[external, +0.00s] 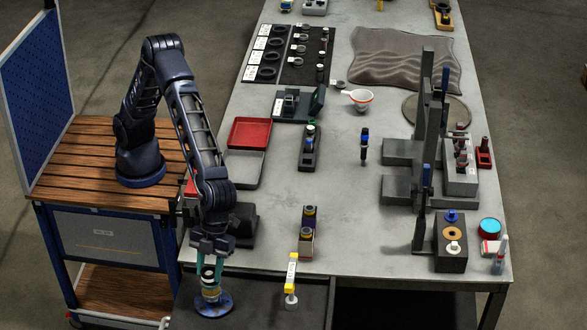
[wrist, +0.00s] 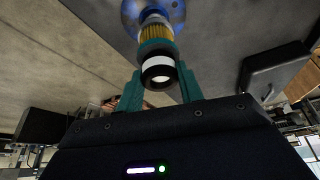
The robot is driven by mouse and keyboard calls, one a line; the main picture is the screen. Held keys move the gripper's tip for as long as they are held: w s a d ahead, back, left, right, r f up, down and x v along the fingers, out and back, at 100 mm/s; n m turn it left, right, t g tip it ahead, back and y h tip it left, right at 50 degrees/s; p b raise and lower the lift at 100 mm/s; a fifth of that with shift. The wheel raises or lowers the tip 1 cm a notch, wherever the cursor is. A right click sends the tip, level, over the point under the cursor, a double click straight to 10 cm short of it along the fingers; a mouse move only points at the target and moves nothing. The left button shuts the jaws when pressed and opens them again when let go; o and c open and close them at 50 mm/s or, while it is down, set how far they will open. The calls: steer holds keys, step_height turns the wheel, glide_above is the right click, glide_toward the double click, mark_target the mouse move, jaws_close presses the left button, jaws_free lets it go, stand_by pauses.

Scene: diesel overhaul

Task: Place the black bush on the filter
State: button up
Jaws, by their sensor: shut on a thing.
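The black bush (wrist: 158,75) is a short dark ring with a pale opening, held between the teal fingers of my gripper (wrist: 159,88). The gripper is shut on it. In the external view my gripper (external: 208,262) points down over the filter. The filter (wrist: 155,31) has a yellow pleated body and stands on a round blue base (external: 213,304). A white band and a grey-green ring show between the bush and the yellow body. The bush looks in line with the filter; I cannot tell whether they touch.
The blue base stands on a dark mat (external: 255,303) at the table's front. A yellow-and-white upright piece (external: 291,275) stands to the right. Red and grey trays (external: 249,133) lie farther back. The table's middle is mostly clear.

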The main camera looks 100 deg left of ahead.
steer(key=o, duration=1.1)
steer(key=shift+f, duration=0.1)
steer(key=shift+o, duration=0.2)
steer(key=v, duration=1.2)
steer(key=a+r+n+t+y, duration=0.1)
steer(key=a+r+n, duration=0.2)
steer(key=a, duration=1)
steer(key=a+r+n+t, duration=0.2)
steer(key=a+n, duration=0.2)
steer(key=a, duration=1)
steer(key=a+r+n+t+y, duration=0.1)
steer(key=a+r+n, duration=0.2)
steer(key=a, duration=1)
steer(key=s+a+f+n, duration=0.3)
steer(key=s+a, duration=0.4)
steer(key=a, duration=0.2)
steer(key=s+a+f+n+t+y, duration=0.1)
steer(key=s+a+f+n, duration=0.2)
steer(key=s+a, duration=0.4)
steer(key=s+a+f+n+y, duration=0.1)
steer(key=s+a+n, duration=0.4)
steer(key=a, duration=0.6)
steer(key=shift+s+a+f+t, duration=0.2)
steer(key=shift+s+f+t, duration=0.2)
steer(key=shift+s+f, duration=0.55)
